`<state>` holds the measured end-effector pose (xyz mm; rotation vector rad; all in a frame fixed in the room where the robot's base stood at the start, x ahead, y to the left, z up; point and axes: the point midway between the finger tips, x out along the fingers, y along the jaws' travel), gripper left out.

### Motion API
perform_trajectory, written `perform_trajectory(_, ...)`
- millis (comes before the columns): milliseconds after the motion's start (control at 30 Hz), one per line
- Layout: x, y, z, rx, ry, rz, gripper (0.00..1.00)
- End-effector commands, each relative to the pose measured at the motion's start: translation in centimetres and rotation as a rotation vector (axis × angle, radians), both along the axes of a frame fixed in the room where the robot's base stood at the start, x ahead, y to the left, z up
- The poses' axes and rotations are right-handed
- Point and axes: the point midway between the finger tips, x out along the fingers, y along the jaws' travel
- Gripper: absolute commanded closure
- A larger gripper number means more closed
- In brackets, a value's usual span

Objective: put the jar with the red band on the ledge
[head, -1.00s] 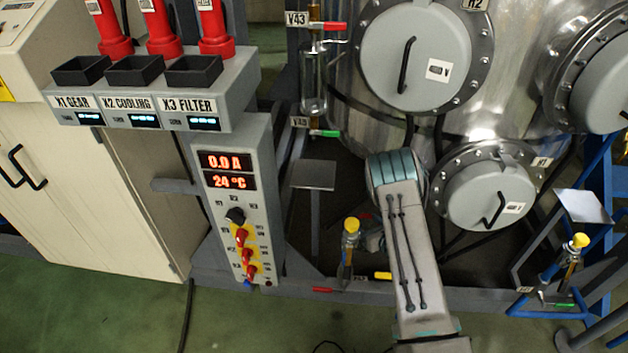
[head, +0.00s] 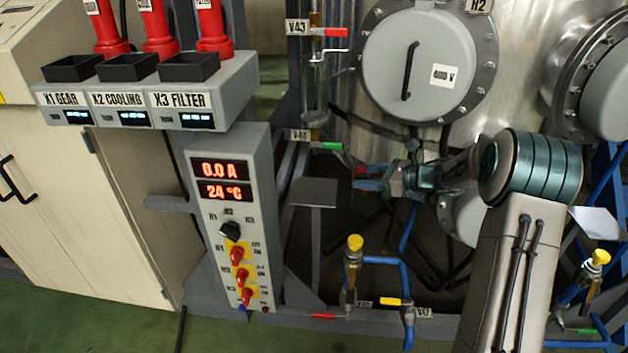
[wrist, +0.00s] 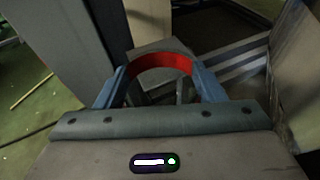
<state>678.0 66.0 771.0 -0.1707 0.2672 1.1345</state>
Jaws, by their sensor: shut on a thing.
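My gripper (head: 362,179) reaches left from the arm at mid-height, in front of the steel vessel. In the wrist view its two blue fingers (wrist: 160,85) are shut on the jar with the red band (wrist: 160,62). The band shows as a red arc between the fingers; the rest of the jar is hard to make out. In the head view only a bit of red shows at the fingers. A small grey ledge (head: 314,192) on a post is left of the gripper, apart from it. A flat grey surface, apparently this ledge, shows beyond the jar in the wrist view (wrist: 150,47).
Valve V43's sight-glass pipe (head: 314,90) and a green-handled valve (head: 328,146) are above the ledge. A yellow-capped valve (head: 354,245) stands below the gripper. The control panel (head: 228,200) is left of the ledge. Another grey plate (head: 597,222) is at far right.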

Motion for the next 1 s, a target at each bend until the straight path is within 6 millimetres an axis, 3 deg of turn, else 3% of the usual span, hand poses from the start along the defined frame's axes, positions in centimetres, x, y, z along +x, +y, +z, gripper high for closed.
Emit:
perform_trajectory(200,2.4,5.7,-0.1,0.002,-0.001,0.006,0.83)
perform_trajectory(400,4.2,9.5,-0.1,0.002,-0.001,0.003,0.83)
perform_trajectory(667,5.1,11.3,0.0,0.002,-0.001,0.002,0.83)
perform_trajectory(933,6.7,15.1,-0.1,0.002,0.000,0.003,0.83)
perform_trajectory(1000,6.7,14.9,-0.8,0.002,0.001,-0.001,0.83)
